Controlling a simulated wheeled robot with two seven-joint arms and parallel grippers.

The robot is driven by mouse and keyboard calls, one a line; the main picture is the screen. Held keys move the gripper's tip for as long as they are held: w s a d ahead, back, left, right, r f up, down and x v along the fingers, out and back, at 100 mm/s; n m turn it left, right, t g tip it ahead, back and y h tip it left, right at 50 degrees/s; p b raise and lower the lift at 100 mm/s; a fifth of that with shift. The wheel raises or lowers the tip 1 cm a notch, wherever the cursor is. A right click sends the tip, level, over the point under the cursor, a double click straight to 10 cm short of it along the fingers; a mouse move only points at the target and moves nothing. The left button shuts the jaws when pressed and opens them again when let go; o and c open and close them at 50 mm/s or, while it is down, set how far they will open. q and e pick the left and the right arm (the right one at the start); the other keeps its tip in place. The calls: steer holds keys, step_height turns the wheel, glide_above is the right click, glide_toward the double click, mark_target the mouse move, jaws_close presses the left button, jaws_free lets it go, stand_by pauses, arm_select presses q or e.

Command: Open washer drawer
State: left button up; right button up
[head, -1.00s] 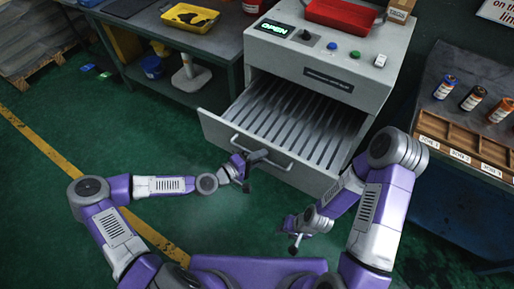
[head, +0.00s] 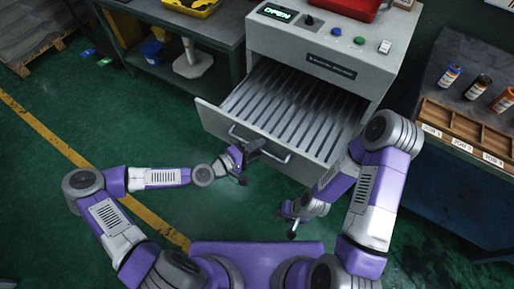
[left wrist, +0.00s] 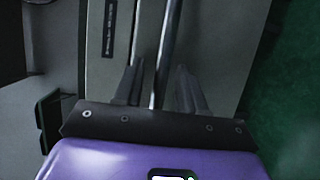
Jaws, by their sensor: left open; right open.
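The washer is a grey cabinet (head: 300,45) with a lit "OPEN" display. Its drawer (head: 235,125) is pulled well out, showing a slatted inside. The drawer has a bar handle (head: 275,156) on its front. My left gripper (head: 246,154) is at the handle's left part. In the left wrist view, the handle bar (left wrist: 169,45) runs between the two spread fingers of my left gripper (left wrist: 160,88), which is open around it. My right gripper (head: 289,216) is open and empty, low in front of the drawer, away from the handle.
A bench (head: 225,38) with a yellow tray (head: 192,6) stands at left. At right is a table with bottles (head: 478,87) and a wooden sorting box (head: 465,130). A red tray (head: 340,8) sits on the washer. Green floor (head: 120,130) is clear at left.

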arm_select(q)
steer(key=p+v, duration=0.1)
steer(key=v, duration=0.6)
steer(key=shift+s+a, duration=0.15)
steer(key=shift+s, duration=0.1)
stand_by(0.5)
steer(key=s+d+f+m+g+y+p, duration=0.25)
steer(key=s+d+f+g, duration=0.35)
steer(key=s+f, duration=0.45)
steer(key=s+a+f+m+g+y, duration=0.2)
steer(key=a+f+y, duration=0.3)
steer(key=a, duration=0.4)
steer(key=shift+s+a+f+m+y, duration=0.2)
steer(key=shift+s+a+m+y, duration=0.2)
steer(key=shift+y, duration=0.25)
